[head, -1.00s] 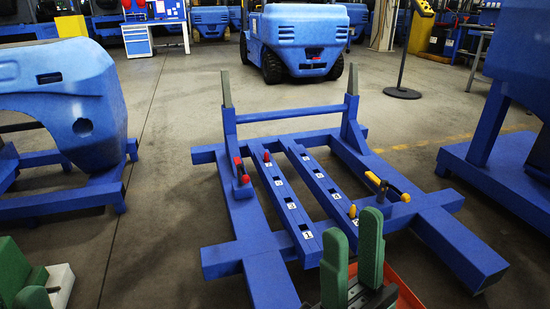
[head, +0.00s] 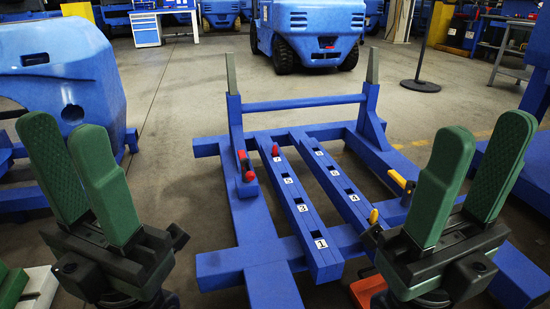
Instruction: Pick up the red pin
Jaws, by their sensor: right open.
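The red pin (head: 276,150) stands upright at the far end of the left slotted beam, by the label 7, on the blue fixture frame (head: 240,265). A second red-handled part (head: 245,166) sits on the frame's left post. My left gripper (head: 64,135) is open and empty at the left, well apart from the pin. My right gripper (head: 483,135) is open and empty at the right, also far from the pin. It hides part of the frame's right side.
A yellow pin (head: 373,216) stands on the right beam, and a yellow-handled part (head: 399,180) sits on the right rail. An orange-red tray (head: 367,287) lies below my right gripper. A forklift (head: 309,35) stands behind, with open floor between.

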